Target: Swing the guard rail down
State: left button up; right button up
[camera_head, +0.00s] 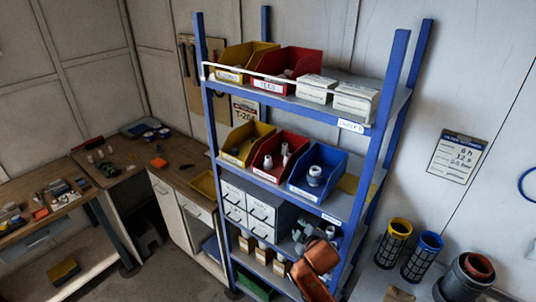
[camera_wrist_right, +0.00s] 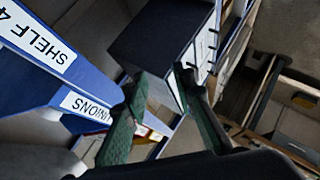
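The guard rail (camera_head: 240,73) is a thin white bar across the front of the top shelf of the blue rack. It runs in front of the yellow bin and the red bin, with a white bracket at the left post. My right gripper (camera_head: 303,232) is low in front of the rack, near the lower shelves and well below the rail. In the right wrist view its two dark green fingers (camera_wrist_right: 165,85) are spread apart with nothing held between them. The rail does not show in the wrist view. My left gripper is not in view.
The rack's shelves hold a yellow bin (camera_head: 248,144), a red bin (camera_head: 280,156), a blue bin (camera_head: 318,170), white boxes (camera_head: 355,100) and a grey drawer cabinet (camera_head: 250,207). The cabinet (camera_wrist_right: 160,40) and shelf labels are close in the wrist view. A workbench (camera_head: 180,160) stands left.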

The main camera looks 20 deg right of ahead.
jog(key=w+a+r+n+t, duration=0.2)
jog(key=w+r, duration=0.3)
jog(key=r, duration=0.6)
jog(key=w+a+r+n+t, duration=0.2)
jog(key=w+r, duration=0.3)
jog(key=r, duration=0.6)
jog(key=n+t+h, duration=0.1)
jog(key=n+t, duration=0.3)
send_near(268, 76)
jog(key=w, duration=0.3)
jog(key=w+p, duration=0.1)
jog(key=w, duration=0.1)
jog(key=w+p, duration=0.1)
jog(key=w, duration=0.1)
jog(key=w+d+r+p, duration=0.1)
jog(key=w, duration=0.1)
jog(key=shift+w, duration=0.1)
jog(key=shift+w+d, duration=0.1)
jog(key=shift+w, duration=0.55)
jog(key=shift+c, duration=0.4)
grip_shut()
